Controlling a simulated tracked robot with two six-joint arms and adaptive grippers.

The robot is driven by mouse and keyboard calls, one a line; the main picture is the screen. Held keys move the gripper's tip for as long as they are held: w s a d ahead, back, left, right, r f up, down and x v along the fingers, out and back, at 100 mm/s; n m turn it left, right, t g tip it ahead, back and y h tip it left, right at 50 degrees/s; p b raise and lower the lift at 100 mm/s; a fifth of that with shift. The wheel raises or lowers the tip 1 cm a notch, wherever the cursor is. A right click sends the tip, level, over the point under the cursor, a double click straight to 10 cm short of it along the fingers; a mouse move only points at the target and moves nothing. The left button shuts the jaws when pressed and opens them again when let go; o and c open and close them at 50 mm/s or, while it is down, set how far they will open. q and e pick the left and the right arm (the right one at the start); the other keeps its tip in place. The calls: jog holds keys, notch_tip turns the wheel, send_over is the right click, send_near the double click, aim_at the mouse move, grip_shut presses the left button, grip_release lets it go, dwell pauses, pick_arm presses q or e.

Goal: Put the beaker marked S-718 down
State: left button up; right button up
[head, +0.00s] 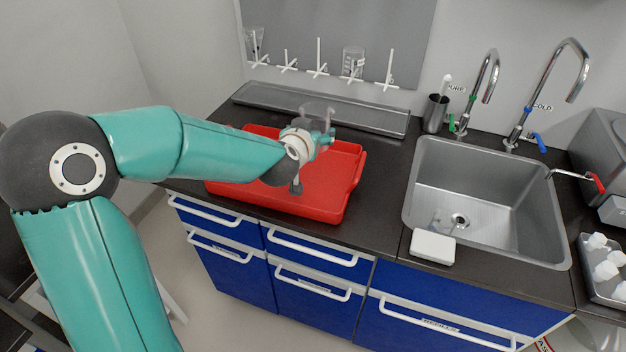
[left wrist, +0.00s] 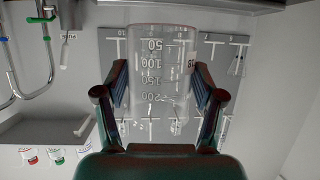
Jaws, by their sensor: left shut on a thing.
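My left gripper (head: 322,137) is shut on a clear glass beaker (head: 317,111) and holds it over the back part of the red tray (head: 357,170). In the left wrist view the two fingers (left wrist: 160,95) press on opposite sides of the beaker (left wrist: 160,65). Its printed scale from 50 to 200 shows there. A label at its side edge is only partly visible, so I cannot read the full mark. My forearm hides part of the tray. My right gripper is not in view.
A pegboard (head: 385,25) with glassware on pegs, including a beaker (head: 353,62), stands behind a grey trough (head: 370,117). The steel sink (head: 490,190) with taps is to the right. The visible tray floor is empty. Dark counter (head: 392,165) is free between tray and sink.

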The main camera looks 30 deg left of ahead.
pick_arm(q)
notch_tip(320, 180, down, 8)
jog(key=shift+r+b, duration=0.25)
jog(key=shift+b, duration=0.45)
jog(key=shift+f+b, duration=0.3)
jog(key=shift+f, duration=1.95)
jog(key=shift+f, duration=0.1)
jog(key=o, duration=1.3)
jog(key=shift+c, duration=0.2)
jog(key=shift+s, duration=0.1)
